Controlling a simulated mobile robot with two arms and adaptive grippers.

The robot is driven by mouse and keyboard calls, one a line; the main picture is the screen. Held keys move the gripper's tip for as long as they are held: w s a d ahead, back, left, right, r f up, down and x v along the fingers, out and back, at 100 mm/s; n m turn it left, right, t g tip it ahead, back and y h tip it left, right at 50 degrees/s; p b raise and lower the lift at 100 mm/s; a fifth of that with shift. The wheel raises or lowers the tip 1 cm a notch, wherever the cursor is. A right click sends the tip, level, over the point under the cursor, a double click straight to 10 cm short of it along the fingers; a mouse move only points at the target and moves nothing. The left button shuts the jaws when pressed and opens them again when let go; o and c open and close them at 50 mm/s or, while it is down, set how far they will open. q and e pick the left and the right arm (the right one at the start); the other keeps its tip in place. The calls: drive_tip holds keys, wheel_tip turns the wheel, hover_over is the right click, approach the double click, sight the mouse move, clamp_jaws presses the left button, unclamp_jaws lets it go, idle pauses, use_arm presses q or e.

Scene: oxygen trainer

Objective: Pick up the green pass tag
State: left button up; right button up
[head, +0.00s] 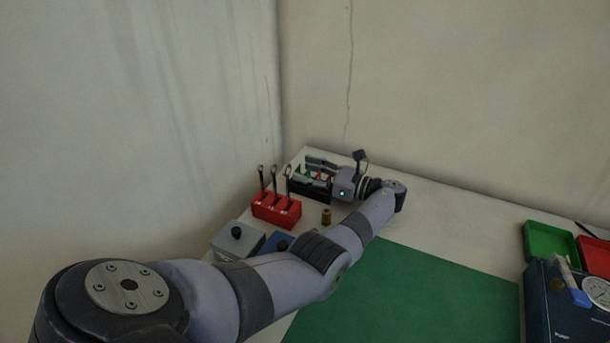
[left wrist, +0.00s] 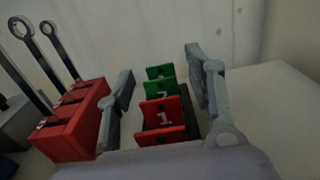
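Green tags stand behind red tags in a dark rack (head: 311,192) at the back left of the table. In the left wrist view the nearer green tag (left wrist: 158,91) and a farther green tag (left wrist: 160,72) stand upright behind a red tag marked 1 (left wrist: 164,112) and another red tag (left wrist: 161,136). My left gripper (head: 321,170) is over the rack. Its fingers (left wrist: 160,66) are open, one on each side of the row of tags, with visible gaps. I cannot tell which green tag is the pass tag. My right gripper is out of view.
A red block (head: 276,211) holding several upright wrench-like tools stands close to the rack. A small brass piece (head: 326,215) and a grey box (head: 236,241) are nearby. A green mat (head: 410,299) is bare. Green (head: 550,243) and red trays lie at right.

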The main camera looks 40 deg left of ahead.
use_arm(q)
drive_tip(key=shift+c, duration=1.2)
drive_tip(key=shift+a+f, duration=0.1)
drive_tip(key=shift+a, duration=0.1)
drive_tip(key=shift+c, duration=1.4)
drive_tip(key=shift+d, duration=0.1)
drive_tip(key=shift+c, duration=1.1)
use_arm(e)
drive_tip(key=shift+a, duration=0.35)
